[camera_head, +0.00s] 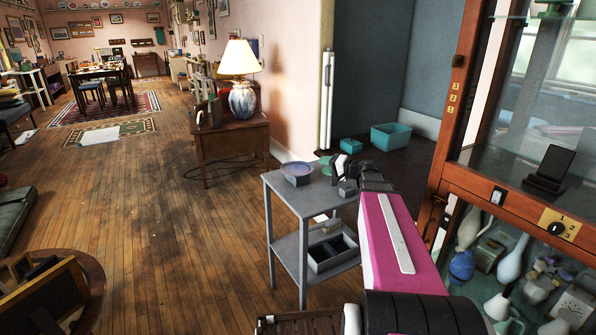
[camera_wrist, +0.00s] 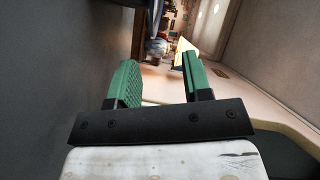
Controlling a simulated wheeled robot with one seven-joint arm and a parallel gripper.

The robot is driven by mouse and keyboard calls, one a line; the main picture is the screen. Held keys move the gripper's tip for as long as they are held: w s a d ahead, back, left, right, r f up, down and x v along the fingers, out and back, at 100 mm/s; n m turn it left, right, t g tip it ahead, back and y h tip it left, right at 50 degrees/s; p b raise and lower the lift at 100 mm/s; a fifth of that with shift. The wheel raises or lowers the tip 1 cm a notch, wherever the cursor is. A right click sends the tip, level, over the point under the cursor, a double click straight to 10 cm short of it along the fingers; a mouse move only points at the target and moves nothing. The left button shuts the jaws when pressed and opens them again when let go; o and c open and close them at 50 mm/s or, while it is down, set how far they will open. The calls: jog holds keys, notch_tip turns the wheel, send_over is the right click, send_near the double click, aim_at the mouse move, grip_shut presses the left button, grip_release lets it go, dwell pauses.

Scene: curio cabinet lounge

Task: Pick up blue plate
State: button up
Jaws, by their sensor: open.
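A small round blue plate (camera_head: 296,169) sits on the top shelf of a grey metal cart (camera_head: 287,188), near its far left part, in the head view. Its top looks greyish-pink inside a blue rim. My gripper (camera_head: 329,164) is just right of the plate in the head view, at the end of my pink arm; the gap to the plate is hard to judge. In the wrist view my gripper (camera_wrist: 160,78) shows two green fingers spread apart with nothing between them. I cannot make out the plate in the wrist view.
A glass-fronted wooden cabinet (camera_head: 500,190) stands close on the right. A grey divided box (camera_head: 331,250) sits on the cart's lower shelf. A wooden desk with a lamp (camera_head: 241,98) stands behind the cart. Open wooden floor (camera_head: 150,225) lies to the left.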

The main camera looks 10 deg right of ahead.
aim_at(309, 165)
jog(key=x, duration=0.7)
jog(key=shift+a+f, duration=0.1)
jog(key=shift+f, duration=0.25)
grip_shut()
